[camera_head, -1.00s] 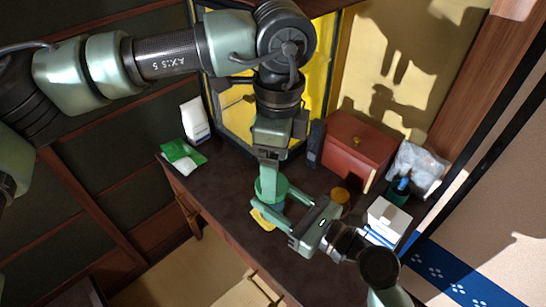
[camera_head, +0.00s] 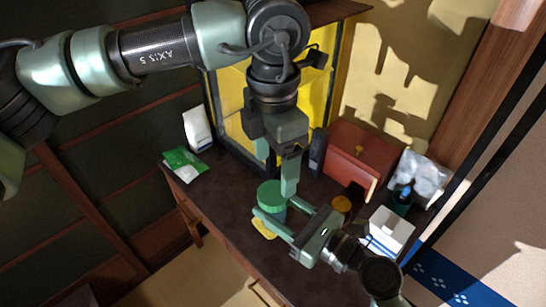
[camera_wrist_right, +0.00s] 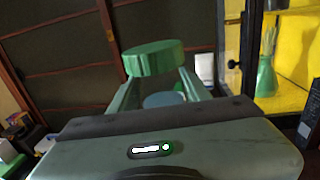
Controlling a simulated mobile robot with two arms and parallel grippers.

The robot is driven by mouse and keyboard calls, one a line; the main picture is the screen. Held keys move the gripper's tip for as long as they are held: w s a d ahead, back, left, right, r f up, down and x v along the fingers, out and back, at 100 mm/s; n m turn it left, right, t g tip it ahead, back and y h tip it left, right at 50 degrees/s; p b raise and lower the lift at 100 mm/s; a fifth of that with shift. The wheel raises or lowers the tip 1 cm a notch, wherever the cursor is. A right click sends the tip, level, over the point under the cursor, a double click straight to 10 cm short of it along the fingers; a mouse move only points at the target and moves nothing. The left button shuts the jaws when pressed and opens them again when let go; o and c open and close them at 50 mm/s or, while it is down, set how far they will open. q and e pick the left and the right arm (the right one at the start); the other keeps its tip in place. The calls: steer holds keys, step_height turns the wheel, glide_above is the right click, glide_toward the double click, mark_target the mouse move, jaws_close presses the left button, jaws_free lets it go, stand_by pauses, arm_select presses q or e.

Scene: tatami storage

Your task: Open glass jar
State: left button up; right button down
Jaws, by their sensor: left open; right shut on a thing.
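The glass jar (camera_head: 275,210) stands on the dark table, with a broad green lid (camera_head: 270,190) on top. Its bluish body is mostly hidden by the lid and my right gripper. My right gripper (camera_head: 270,214) is shut on the jar's body from the front right. In the right wrist view, the green lid (camera_wrist_right: 153,58) sits above the fingers, and the bluish jar body (camera_wrist_right: 163,99) shows between them. My left gripper (camera_head: 277,175) points down, open, just above and behind the lid. One finger overlaps the lid's right edge in view; I cannot tell whether they touch.
A yellow thing (camera_head: 263,229) lies at the jar's foot. A round orange thing (camera_head: 342,204) and a red-brown box (camera_head: 360,157) are to the right, with a white box (camera_head: 390,229) nearer.

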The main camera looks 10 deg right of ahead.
mark_target(274, 192)
arm_select(q)
steer(key=m, duration=0.4)
steer(key=shift+r+m, duration=0.2)
steer(key=shift+m, duration=0.2)
steer(key=m, duration=0.5)
steer(key=shift+a+r, duration=0.1)
steer(key=shift+r, duration=0.1)
steer(key=shift+f+m, duration=0.3)
steer(key=shift+f, duration=0.15)
step_height(274, 192, down, 7)
steer(key=shift+w+f, duration=0.1)
